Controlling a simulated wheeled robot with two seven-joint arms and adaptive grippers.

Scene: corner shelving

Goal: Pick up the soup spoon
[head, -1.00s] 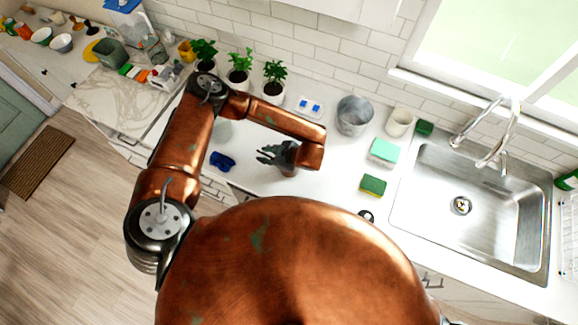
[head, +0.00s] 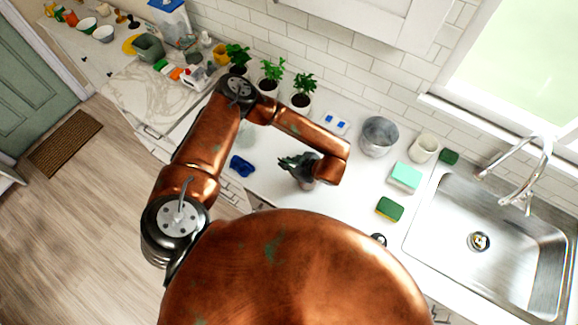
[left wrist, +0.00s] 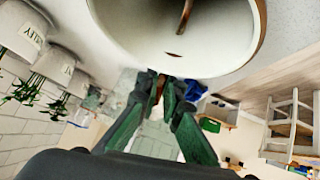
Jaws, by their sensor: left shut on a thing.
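My left gripper (head: 294,164) is over the white counter in the head view, its green fingers pointing left. In the left wrist view its fingers (left wrist: 158,88) converge and are shut on a slender brown piece (left wrist: 156,86), which appears to be part of the soup spoon. Most of the spoon is hidden or too unclear to make out. My right gripper is not in view.
A blue object (head: 242,166) lies left of the gripper. Potted plants (head: 271,72) line the wall behind. A grey pot (head: 380,136), a white cup (head: 424,149), sponges (head: 405,177) and the sink (head: 500,285) are to the right. Some counter around the hand is clear.

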